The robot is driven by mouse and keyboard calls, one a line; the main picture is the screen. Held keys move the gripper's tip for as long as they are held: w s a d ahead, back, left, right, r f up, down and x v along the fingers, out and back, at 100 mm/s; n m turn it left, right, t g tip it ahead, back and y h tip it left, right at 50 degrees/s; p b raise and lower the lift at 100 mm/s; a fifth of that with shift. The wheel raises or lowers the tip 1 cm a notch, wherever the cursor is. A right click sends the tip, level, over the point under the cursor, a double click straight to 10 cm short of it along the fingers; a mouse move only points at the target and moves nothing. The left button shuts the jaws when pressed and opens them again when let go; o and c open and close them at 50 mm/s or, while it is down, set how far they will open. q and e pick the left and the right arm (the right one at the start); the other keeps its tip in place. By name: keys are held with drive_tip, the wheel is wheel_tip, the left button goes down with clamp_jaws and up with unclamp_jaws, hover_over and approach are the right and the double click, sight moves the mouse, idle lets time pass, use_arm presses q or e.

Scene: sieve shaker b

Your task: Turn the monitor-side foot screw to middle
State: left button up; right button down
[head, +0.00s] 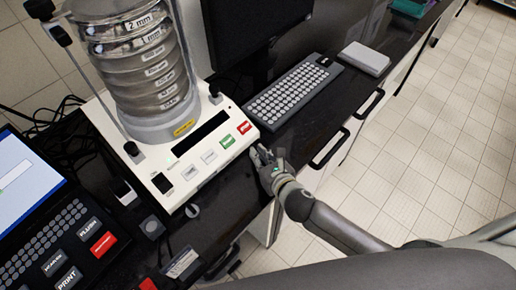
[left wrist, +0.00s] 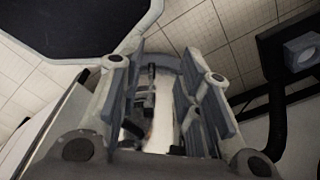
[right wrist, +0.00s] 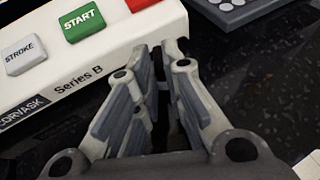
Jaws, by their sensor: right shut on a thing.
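The sieve shaker (head: 190,160), a white base with a stack of round sieves (head: 145,70), stands on the black bench in the head view. My right gripper (head: 262,158) is at the base's front corner on the monitor side, low beside its edge. In the right wrist view its fingers (right wrist: 165,65) are closed together next to the corner of the base (right wrist: 150,40). The monitor-side foot screw is hidden by the fingers, so its setting cannot be read. My left gripper (left wrist: 165,75) shows only in the left wrist view, with its fingers apart.
The keyboard (head: 294,90) and dark monitor (head: 255,30) are right of the shaker. A terminal with a lit screen (head: 22,180) and red buttons stands at the left. A small round grey piece (head: 192,211) is near the shaker's other front corner. Drawer handles (head: 330,150) project from the bench front.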

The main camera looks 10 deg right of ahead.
drive_tip(key=n+y+p, duration=0.2)
drive_tip(key=d+n+g+y+p, duration=0.1)
drive_tip(key=shift+w+r, duration=0.2)
drive_tip(key=shift+w, duration=0.15)
drive_tip(key=shift+f+n+g+y+p, duration=0.1)
drive_tip(key=shift+n+g+y+p, duration=0.3)
drive_tip(key=shift+n+y+p, duration=0.25)
drive_tip(key=c, duration=1.5)
unclamp_jaws()
drive_tip(key=shift+w+a+y, duration=0.1)
drive_tip(key=shift+y, duration=0.15)
drive_tip(key=shift+w+a+f, duration=0.15)
drive_tip(key=shift+w+f, duration=0.1)
drive_tip(key=shift+s, duration=0.15)
drive_tip(key=v, duration=1.1)
drive_tip(key=shift+s+d+r, duration=0.1)
drive_tip(key=shift+d+r, duration=0.15)
drive_tip(key=shift+r, duration=0.15)
